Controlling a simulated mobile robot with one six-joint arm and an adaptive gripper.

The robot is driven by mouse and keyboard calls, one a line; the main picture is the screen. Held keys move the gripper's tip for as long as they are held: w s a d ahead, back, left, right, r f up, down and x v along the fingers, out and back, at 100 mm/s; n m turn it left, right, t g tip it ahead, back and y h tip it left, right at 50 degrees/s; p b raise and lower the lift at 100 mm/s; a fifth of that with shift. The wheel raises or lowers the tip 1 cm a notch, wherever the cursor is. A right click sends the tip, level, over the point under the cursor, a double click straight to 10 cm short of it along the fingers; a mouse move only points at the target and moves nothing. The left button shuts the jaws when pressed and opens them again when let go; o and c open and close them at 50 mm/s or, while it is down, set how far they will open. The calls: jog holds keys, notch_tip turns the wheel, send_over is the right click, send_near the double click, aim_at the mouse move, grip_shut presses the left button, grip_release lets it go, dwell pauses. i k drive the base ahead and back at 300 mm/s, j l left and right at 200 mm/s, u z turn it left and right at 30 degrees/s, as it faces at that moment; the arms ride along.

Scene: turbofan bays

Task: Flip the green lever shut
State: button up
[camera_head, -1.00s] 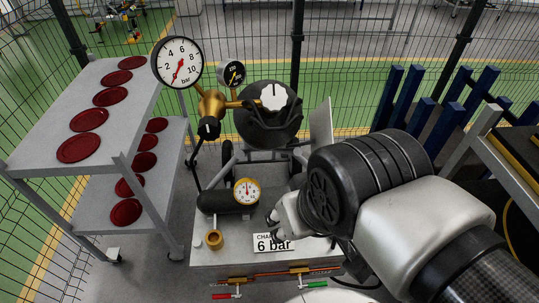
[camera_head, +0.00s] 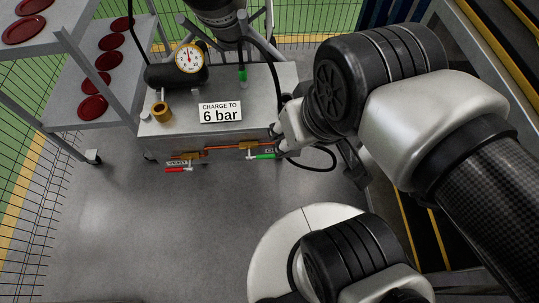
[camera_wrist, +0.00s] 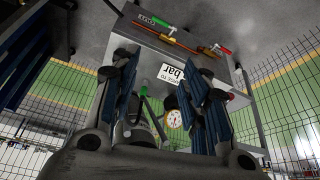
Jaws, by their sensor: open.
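The green lever (camera_head: 263,156) is on a small valve on the orange pipe along the front of the grey bench (camera_head: 271,85). It lies roughly level, and part of its surroundings is hidden by my gripper. It also shows at the top of the wrist view (camera_wrist: 161,22), beside a small label. My gripper (camera_head: 278,138) is near the right end of the bench front, close to the lever. In the wrist view its two dark fingers (camera_wrist: 160,72) are spread apart with nothing between them. The lever appears beyond the fingertips; contact is not visible.
A red lever (camera_head: 177,169) sits on the same pipe to the left. The bench carries a "CHARGE TO 6 bar" sign (camera_head: 220,112), a gauge (camera_head: 189,58), a brass fitting (camera_head: 161,111) and another green handle (camera_head: 242,75). A shelf with red discs (camera_head: 97,82) stands left.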

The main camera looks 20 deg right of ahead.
aim_at(266, 157)
jog(key=k+j, duration=0.1)
jog(key=j, duration=0.3)
jog(key=k+j, duration=0.1)
jog(key=j, duration=0.3)
jog(key=k+j, duration=0.1)
jog(key=j, duration=0.3)
jog(key=k+j, duration=0.1)
jog(key=j, duration=0.35)
